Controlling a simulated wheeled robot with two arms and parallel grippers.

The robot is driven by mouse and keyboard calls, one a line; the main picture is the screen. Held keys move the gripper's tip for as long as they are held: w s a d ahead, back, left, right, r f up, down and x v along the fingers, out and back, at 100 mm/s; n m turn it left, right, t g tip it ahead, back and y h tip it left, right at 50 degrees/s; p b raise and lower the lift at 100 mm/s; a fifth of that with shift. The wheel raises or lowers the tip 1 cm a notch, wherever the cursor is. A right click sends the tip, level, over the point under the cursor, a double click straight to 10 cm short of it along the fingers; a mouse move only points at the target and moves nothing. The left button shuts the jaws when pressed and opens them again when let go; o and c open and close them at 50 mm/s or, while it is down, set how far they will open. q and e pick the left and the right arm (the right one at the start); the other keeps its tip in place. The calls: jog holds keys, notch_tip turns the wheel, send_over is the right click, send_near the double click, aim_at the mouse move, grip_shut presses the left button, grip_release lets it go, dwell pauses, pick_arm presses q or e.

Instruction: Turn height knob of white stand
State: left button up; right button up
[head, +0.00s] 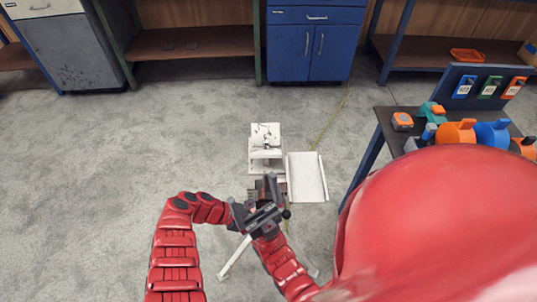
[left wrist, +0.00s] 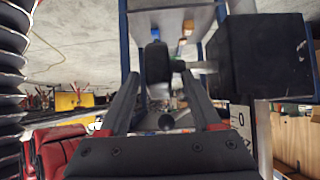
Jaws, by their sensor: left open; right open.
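The white stand (head: 265,133) stands on the floor at the middle of the head view, its splayed legs showing below my arms. In the left wrist view a black knob (left wrist: 157,62) sits on a short shaft beside a large black block (left wrist: 262,55). My left gripper (left wrist: 160,80) is open, its two fingers either side of the knob's line, with the knob at or just past the tips; contact cannot be told.
A white side plate (head: 307,177) sticks out right of the stand. A dark workbench (head: 383,120) with orange and blue tools stands at the right. A blue cabinet (head: 313,45) and shelves line the back. The grey floor at the left is clear.

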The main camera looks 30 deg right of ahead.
pick_arm(q)
jog(key=v, duration=1.5)
jog(key=shift+b, duration=0.3)
jog(key=shift+f, duration=0.1)
